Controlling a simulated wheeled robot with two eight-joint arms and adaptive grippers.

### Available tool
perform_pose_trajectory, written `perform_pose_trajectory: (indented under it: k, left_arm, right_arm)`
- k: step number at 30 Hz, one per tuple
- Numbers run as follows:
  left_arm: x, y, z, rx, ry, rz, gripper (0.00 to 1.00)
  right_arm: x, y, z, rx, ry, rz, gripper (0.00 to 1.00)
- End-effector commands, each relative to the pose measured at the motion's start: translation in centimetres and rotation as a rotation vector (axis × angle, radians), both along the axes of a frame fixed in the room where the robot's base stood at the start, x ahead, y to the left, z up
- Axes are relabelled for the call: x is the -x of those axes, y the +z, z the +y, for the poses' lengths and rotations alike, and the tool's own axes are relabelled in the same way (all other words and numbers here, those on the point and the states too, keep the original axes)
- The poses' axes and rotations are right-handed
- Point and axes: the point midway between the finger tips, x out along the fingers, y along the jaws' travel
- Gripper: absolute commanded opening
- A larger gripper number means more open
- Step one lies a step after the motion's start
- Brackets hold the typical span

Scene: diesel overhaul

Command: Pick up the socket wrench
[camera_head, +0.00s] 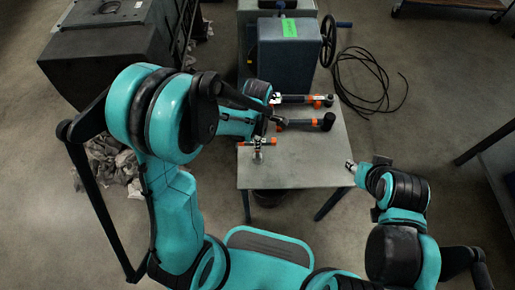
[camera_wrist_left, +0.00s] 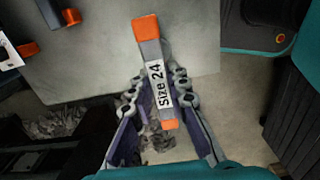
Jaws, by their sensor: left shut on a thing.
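The socket wrench (camera_head: 266,142) shows in the head view as a short bar with orange ends, lying crosswise over the near left part of the table. In the left wrist view the wrench (camera_wrist_left: 152,55) is a grey bar with orange ends and a white "Size 24" label. My left gripper (camera_head: 257,145) is shut on it. In the left wrist view the gripper's fingers (camera_wrist_left: 158,95) are on either side of the bar, by the label. My right gripper (camera_head: 350,165) is by the table's right edge, away from the wrench; its jaw state is unclear.
Two orange and black tools (camera_head: 295,123) (camera_head: 292,99) lie further back on the grey table (camera_head: 300,165). A blue-grey machine (camera_head: 288,62) with a handwheel (camera_head: 328,40) stands behind. A black cable (camera_head: 365,85) lies on the floor at right. The table's front right is clear.

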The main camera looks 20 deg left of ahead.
Motion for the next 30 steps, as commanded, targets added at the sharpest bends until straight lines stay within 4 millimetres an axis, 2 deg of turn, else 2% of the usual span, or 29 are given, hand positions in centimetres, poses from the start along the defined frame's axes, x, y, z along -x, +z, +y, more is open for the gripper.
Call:
perform_pose_trajectory:
  k: [7,13,24,30]
  left_arm:
    - [0.0,1.2,0.0,0.0,0.0,0.0,0.0]
    - [0.1,4.7,0.0,0.0,0.0,0.0,0.0]
    - [-7.3,9.4,4.4,0.0,0.003,0.0,0.0]
    - [-9.4,10.7,5.7,0.0,0.001,0.0,0.0]
  right_arm:
    - [0.0,0.7,0.0,0.0,0.0,0.0,0.39]
    - [0.0,2.7,0.0,0.0,0.0,0.0,0.39]
    - [0.0,5.3,0.0,0.0,0.0,0.0,0.39]
    - [0.0,6.0,0.0,0.0,0.0,0.0,0.39]
